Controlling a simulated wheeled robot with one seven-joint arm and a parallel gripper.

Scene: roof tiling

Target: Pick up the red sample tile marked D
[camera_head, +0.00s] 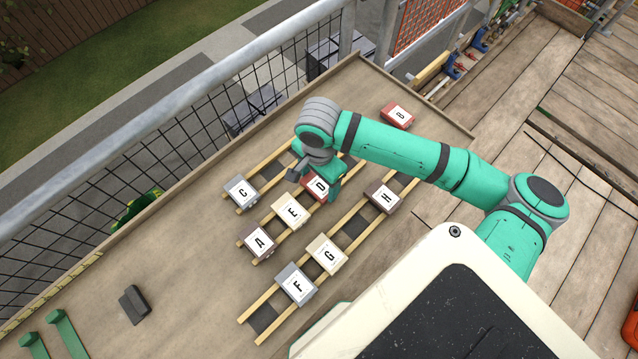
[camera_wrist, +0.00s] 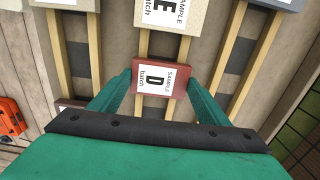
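The red tile marked D (camera_head: 318,185) lies across the wooden rails, just past the cream tile marked E. In the wrist view the D tile (camera_wrist: 163,78) sits at the middle, its label facing up. My gripper (camera_wrist: 161,80) is low over it, with one teal finger on each side. The fingertips are at or very close to the tile's side edges; whether they press on it I cannot tell. In the head view my gripper (camera_head: 318,182) and wrist partly cover the D tile. The tile appears to be at the level of the rails.
Cream tile E (camera_head: 291,212) and brown tile A (camera_head: 259,241) share D's row. Grey C (camera_head: 241,193), brown H (camera_head: 383,196), cream G (camera_head: 327,255) and grey F (camera_head: 296,285) lie around. Another red tile (camera_head: 397,115) lies at the far end. A metal railing (camera_head: 200,85) borders the board's left side.

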